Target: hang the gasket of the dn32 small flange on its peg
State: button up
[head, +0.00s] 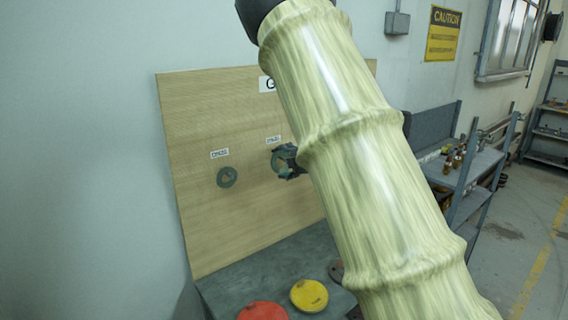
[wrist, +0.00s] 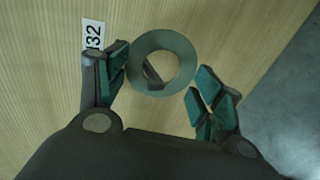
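The gasket (wrist: 182,54) is a flat grey-green ring against the wooden board in the wrist view. A short dark peg (wrist: 153,78) shows inside its hole, so the ring appears to be around the peg. My gripper (wrist: 160,78) has its green-padded fingers spread on either side of the ring, very close to its edges, and looks open. A label ending in "32" (wrist: 94,36) is beside the left finger. In the head view my gripper (head: 286,160) is at the board under the right-hand label (head: 273,140); the ring there is mostly hidden.
Another grey ring (head: 227,177) hangs on the board (head: 210,110) under the left label (head: 220,154). A red disc (head: 262,312) and a yellow disc (head: 309,295) lie on the dark bench (head: 235,286) below. My arm covers the board's right side.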

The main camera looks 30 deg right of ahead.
jog(key=shift+o, duration=1.1)
jog(key=v, duration=1.2)
